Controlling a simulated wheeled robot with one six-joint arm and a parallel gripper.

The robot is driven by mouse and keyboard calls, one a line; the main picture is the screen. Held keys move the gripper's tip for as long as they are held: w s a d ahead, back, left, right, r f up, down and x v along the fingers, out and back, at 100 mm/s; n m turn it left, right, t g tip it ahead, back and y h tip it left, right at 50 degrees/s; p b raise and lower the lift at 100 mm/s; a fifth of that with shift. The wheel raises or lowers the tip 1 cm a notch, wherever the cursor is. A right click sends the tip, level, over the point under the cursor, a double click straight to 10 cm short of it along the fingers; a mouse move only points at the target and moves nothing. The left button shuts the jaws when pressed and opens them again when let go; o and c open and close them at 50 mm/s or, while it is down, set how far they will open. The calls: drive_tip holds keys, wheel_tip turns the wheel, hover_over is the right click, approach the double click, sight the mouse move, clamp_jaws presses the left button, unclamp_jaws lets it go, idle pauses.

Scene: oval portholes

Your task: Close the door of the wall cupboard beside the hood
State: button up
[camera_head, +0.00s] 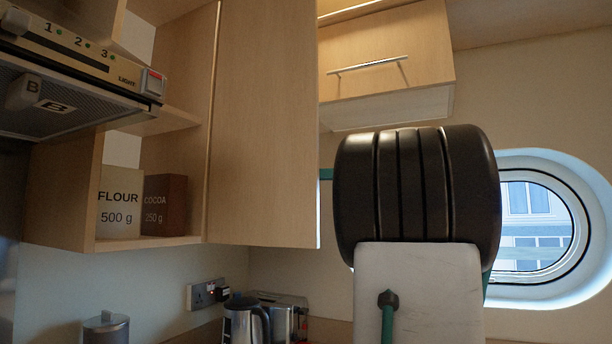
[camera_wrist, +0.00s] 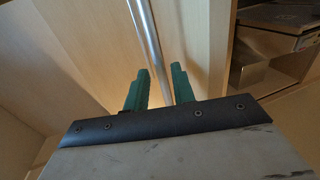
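The wall cupboard (camera_head: 150,241) beside the hood (camera_head: 75,75) is open, showing its shelf. Its pale wood door (camera_head: 262,130) stands swung out at the cupboard's right side. In the wrist view a metal bar handle (camera_wrist: 150,40) runs down between the two green fingers of my gripper (camera_wrist: 160,75). The fingers are apart, with some gap visible beside the bar; contact is unclear. The wood door face (camera_wrist: 195,45) lies behind the handle. In the head view my dark wrist hides most of the gripper; a small green piece shows near the door's outer edge.
A flour box (camera_head: 119,205) and a cocoa box (camera_head: 165,205) stand inside the cupboard. Another closed cupboard (camera_head: 385,60) with a bar handle hangs to the right. A kettle (camera_head: 245,320) and toaster (camera_head: 283,315) are below. An oval porthole (camera_head: 535,225) is at right.

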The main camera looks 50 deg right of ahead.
drive_tip(key=shift+x, duration=1.5)
clamp_jaws()
